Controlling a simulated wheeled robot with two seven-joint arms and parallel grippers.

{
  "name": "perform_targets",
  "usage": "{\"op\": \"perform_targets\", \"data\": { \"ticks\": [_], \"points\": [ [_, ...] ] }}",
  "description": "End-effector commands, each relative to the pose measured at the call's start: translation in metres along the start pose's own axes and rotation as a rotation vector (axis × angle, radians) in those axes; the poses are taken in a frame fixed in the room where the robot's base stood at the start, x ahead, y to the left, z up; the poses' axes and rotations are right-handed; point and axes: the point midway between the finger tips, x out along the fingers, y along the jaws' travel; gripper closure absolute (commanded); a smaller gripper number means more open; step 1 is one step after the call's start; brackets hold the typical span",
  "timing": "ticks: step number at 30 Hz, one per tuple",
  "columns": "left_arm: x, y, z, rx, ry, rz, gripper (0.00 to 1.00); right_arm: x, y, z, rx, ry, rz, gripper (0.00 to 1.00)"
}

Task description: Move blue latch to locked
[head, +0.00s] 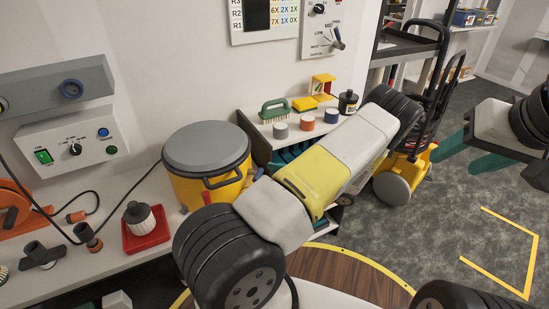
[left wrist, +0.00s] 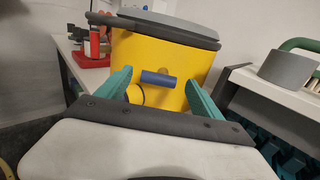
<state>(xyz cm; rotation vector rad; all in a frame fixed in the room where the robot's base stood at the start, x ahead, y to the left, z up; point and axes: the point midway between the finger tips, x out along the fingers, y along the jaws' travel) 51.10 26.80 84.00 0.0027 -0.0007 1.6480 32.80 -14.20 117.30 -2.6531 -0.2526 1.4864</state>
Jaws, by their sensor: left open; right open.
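The blue latch (left wrist: 158,79) is a short blue bar lying nearly level across the front of the yellow canister (left wrist: 190,62) in the left wrist view. The canister (head: 192,186) has a grey lid and stands on the bench in the head view. My left gripper (left wrist: 159,85) is open, with one teal finger on each side of the latch and the latch showing between them. Whether the fingers touch the canister is unclear. In the head view my left arm covers the left gripper. My right gripper (head: 470,152) is open and empty, above the floor at the right.
A red tray with a white-ribbed container (head: 140,218) stands left of the canister. A shelf at right holds a green brush (head: 274,112) and several small tins. A wall panel (head: 72,140) has a green switch and knob.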

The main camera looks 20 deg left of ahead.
Motion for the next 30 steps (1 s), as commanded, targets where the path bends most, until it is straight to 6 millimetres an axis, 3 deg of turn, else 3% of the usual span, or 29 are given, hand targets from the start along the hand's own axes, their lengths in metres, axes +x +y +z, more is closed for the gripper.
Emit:
{"op": "perform_targets", "data": {
  "ticks": [3,9,19,28,30],
  "points": [
    [0.021,0.001,0.000,0.001,0.000,0.003,0.24,0.000,0.000,0.000,0.000,0.000,0.000,0.46],
    [0.042,0.000,0.000,-0.001,0.002,0.002,0.24,0.000,0.000,0.000,0.000,0.000,0.000,0.46],
    [0.047,0.000,0.000,-0.001,0.002,0.001,0.24,0.000,0.000,0.000,0.000,0.000,0.000,0.46],
    [0.047,0.000,0.000,-0.001,0.002,0.001,0.81,0.000,0.000,0.000,0.000,0.000,0.000,0.46],
    [0.047,0.000,0.000,-0.001,0.002,0.001,0.86,0.000,0.000,0.000,0.000,0.000,0.000,0.46]
  ]
}}
